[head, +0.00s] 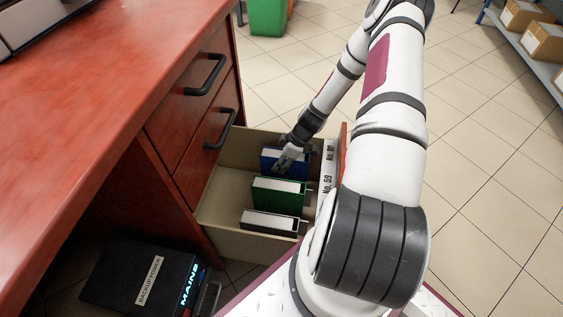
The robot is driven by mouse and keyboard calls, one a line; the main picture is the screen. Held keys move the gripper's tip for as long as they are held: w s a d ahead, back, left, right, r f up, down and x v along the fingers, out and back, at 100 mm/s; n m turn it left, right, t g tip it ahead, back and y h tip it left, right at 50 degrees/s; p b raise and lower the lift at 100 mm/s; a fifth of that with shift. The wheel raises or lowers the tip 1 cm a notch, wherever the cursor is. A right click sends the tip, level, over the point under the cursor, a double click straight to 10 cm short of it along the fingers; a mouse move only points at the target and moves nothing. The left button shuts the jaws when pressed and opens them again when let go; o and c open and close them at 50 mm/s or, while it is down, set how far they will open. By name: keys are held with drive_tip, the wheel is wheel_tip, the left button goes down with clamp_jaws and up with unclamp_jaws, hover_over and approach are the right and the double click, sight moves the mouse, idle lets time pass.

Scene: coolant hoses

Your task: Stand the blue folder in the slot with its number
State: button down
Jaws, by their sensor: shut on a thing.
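The blue folder (271,161) is upright at the far end of an open drawer (222,211), behind a green folder (279,195). My gripper (287,158) is shut on the blue folder from above, partly hiding it. Whether the folder rests on the drawer floor or hangs just above it, I cannot tell. The folder's own number is not visible.
A black folder (268,224) stands at the drawer's near end. A red desk (110,60) with two closed drawers (205,75) borders the left. A backup power box (135,278) sits on the floor beneath. A green bin (267,15) stands beyond.

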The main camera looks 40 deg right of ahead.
drive_tip(key=shift+f, duration=0.1)
drive_tip(key=c, duration=1)
unclamp_jaws()
drive_tip(key=shift+c, duration=0.2)
